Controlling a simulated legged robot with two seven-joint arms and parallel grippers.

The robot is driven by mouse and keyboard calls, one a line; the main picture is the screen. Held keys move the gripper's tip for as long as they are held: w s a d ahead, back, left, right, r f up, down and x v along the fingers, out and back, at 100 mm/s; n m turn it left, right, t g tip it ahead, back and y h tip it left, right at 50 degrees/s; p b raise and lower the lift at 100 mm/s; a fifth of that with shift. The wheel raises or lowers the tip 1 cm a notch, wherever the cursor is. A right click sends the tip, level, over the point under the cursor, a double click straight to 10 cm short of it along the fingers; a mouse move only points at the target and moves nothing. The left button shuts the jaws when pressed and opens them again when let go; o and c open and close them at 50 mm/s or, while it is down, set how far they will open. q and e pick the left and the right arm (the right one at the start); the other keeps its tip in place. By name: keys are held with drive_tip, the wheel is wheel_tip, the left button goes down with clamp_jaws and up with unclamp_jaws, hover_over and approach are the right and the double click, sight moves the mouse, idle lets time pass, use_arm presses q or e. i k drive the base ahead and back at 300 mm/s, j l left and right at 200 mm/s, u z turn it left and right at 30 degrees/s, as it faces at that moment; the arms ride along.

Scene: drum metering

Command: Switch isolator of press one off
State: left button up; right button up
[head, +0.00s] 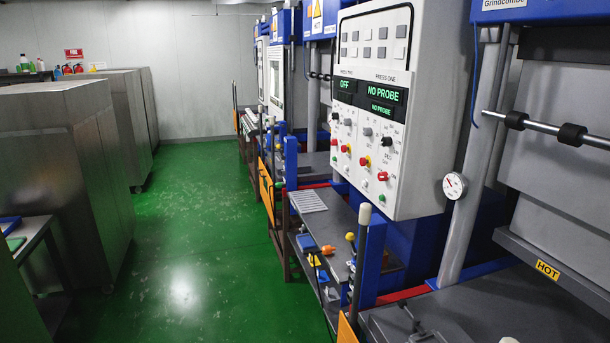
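A light grey control panel (408,120) hangs at the centre right, above a workbench. It has two halves, with PRESS ONE printed over the right half. The press one display (382,92) reads NO PROBE in green, and a smaller NO PROBE shows below it. Neither gripper is visible.
The left half's display (345,85) reads OFF. A white-capped post (364,213) stands before the panel. The green floor aisle (190,225) is clear; metal cabinets (60,160) line its left.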

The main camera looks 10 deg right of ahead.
sight(383, 177)
drive_tip(key=i+u, duration=0.3)
drive_tip(key=i, duration=1.45)
drive_tip(key=i+j+z, duration=0.1)
drive_tip(key=i+z, duration=0.15)
drive_tip(key=i, duration=0.25)
drive_tip(key=i+j+z, duration=0.2)
drive_tip(key=i, duration=0.3)
drive_tip(key=i+j+z, duration=0.25)
drive_tip(key=i, duration=0.2)
drive_tip(key=i+j+z, duration=0.2)
drive_tip(key=i+j, duration=0.15)
drive_tip(key=i, duration=0.1)
